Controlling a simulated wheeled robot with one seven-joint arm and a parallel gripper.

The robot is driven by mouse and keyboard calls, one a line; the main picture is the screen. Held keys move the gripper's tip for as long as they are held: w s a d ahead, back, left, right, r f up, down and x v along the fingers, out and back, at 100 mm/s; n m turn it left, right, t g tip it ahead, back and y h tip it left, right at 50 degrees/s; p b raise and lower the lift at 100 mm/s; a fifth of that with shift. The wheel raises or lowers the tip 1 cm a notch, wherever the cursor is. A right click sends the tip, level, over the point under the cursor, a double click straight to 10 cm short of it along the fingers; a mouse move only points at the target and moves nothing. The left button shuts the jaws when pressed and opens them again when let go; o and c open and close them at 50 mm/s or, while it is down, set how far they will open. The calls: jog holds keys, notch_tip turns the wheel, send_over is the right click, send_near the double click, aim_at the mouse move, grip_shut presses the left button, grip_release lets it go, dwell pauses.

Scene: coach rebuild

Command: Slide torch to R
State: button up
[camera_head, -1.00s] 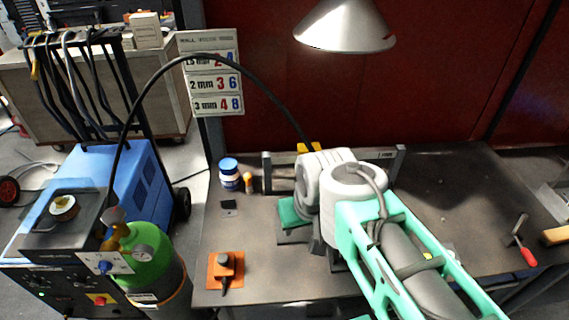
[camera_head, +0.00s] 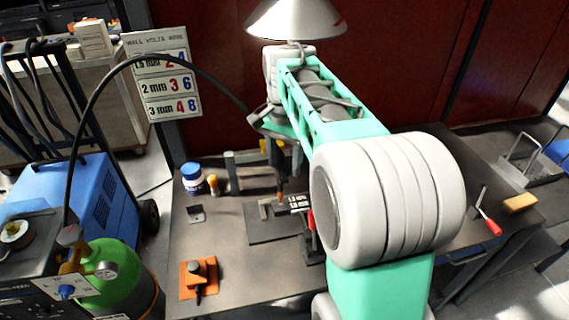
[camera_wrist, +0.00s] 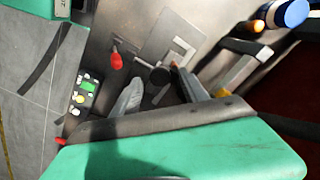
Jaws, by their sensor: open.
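The torch (camera_head: 276,160) is dark and slim with a copper-coloured tip. It points down over a grey plate (camera_head: 262,236) on the bench, and its black cable (camera_head: 95,90) arches in from the left. My gripper (camera_head: 270,128) is at the torch's upper end, partly hidden by my arm; its jaws are open, and I cannot tell whether they touch the torch. In the wrist view the torch tip (camera_wrist: 176,68) shows near the plate (camera_wrist: 168,32), with its upper part hidden behind a green and dark grey body. No R mark is readable.
A lamp (camera_head: 292,18) hangs above. A red-handled hammer (camera_head: 487,218) lies right.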

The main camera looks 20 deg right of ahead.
jog(key=shift+f, duration=0.65)
jog(key=shift+c, duration=0.5)
grip_shut()
dwell(0.5)
